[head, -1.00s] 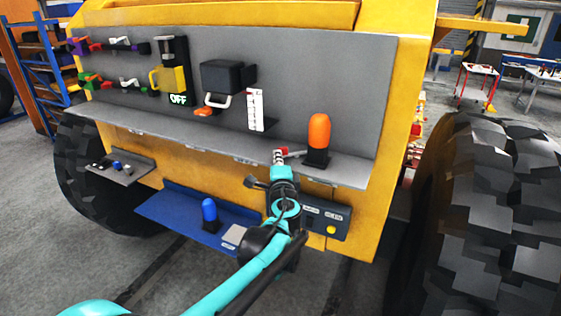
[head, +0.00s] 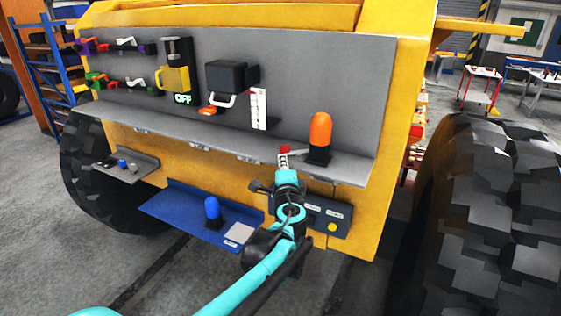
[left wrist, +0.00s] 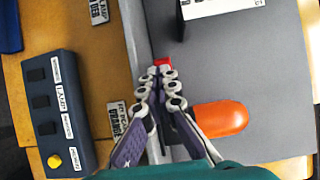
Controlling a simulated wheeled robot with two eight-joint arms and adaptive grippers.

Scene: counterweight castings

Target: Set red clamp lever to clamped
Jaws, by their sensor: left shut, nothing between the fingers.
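The red clamp lever shows in the head view as a small red tip (head: 284,149) on a thin grey bar. The bar runs right toward the black base of an orange upright piece (head: 320,129), at the right end of the grey shelf. My left gripper (head: 283,160) is shut and empty, with its fingertips just in front of the red tip. In the left wrist view the shut fingertips (left wrist: 163,72) sit right below the red tip (left wrist: 161,62); I cannot tell whether they touch. The fingers hide part of the lever. My right gripper is not in view.
The orange piece (left wrist: 220,118) stands close beside the fingers in the left wrist view. A dark button box with a yellow button (head: 332,227) hangs below the shelf edge (head: 235,156). A blue tray (head: 160,210) is lower left. A white scale (head: 258,109) stands behind the shelf's middle.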

